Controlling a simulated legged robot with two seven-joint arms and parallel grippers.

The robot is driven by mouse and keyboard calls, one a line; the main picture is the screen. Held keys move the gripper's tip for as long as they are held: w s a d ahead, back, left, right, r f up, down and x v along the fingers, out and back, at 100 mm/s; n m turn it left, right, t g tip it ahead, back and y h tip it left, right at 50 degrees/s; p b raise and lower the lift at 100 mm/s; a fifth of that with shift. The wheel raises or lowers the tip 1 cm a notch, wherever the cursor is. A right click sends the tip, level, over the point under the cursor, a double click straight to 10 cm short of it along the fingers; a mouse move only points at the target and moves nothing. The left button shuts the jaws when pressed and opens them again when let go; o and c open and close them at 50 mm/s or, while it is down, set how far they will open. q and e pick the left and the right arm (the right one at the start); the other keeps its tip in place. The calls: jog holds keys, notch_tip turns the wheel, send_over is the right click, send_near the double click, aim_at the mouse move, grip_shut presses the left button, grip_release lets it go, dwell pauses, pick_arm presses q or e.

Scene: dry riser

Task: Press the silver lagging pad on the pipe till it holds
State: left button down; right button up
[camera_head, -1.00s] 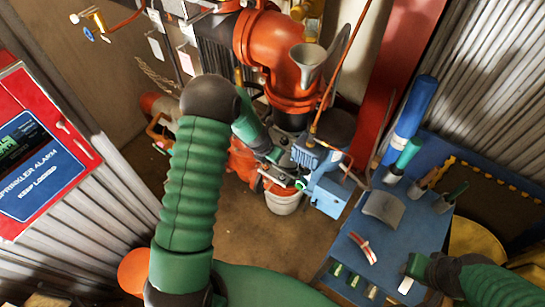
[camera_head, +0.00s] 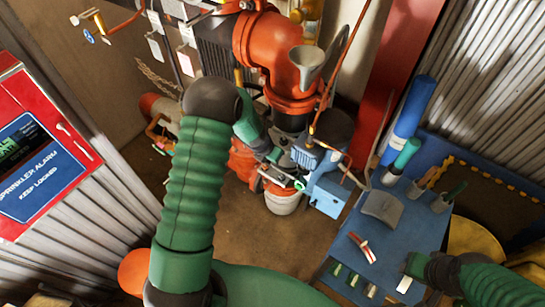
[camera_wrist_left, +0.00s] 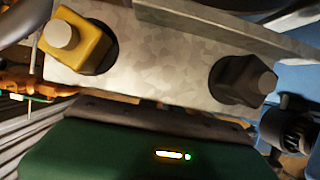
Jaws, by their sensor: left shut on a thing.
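A grey curved sheet (camera_head: 383,207) lies on the blue bench top at right; it may be the silver lagging pad, but I cannot be sure. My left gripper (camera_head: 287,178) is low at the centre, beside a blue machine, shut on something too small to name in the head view. Left wrist view: a mottled grey metal plate (camera_wrist_left: 170,60) with a yellow block (camera_wrist_left: 75,42) and a dark nut-like piece (camera_wrist_left: 242,80) lies just beyond the gripper's green housing; the fingertips are not clear. My right gripper (camera_head: 412,264) is at the bench's front; its jaws cannot be made out.
The blue bench (camera_head: 415,228) holds a red-and-white striped piece (camera_head: 361,247) and several tools in holders. The blue machine (camera_head: 328,188) stands by a white bucket (camera_head: 283,203). A red alarm cabinet (camera_head: 40,150) is at left.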

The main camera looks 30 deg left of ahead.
pick_arm(q)
jog(key=shift+w+r, duration=0.1)
jog(key=shift+w, duration=0.05)
jog(key=c, duration=1.5)
grip_release()
jog(key=shift+o, duration=0.2)
jog(key=d+p+v, duration=0.1)
jog(key=p+v, duration=0.2)
jog(key=v, duration=1.4)
jog(key=s+d+f+m+b, duration=0.1)
jog(key=s+m, duration=0.4)
jog(key=m, duration=0.6)
jog(key=s+d+f+m+g+b, duration=0.1)
jog(key=s+d+m+b, duration=0.2)
jog(key=m, duration=0.9)
jog(key=s+d+f+m+b, duration=0.1)
jog(key=s+d+m, duration=0.5)
jog(key=m, duration=0.6)
jog(key=shift+s+d+f+g+b, duration=0.3)
jog(key=shift+d+f+g+b, duration=0.15)
jog(key=shift+b, duration=0.45)
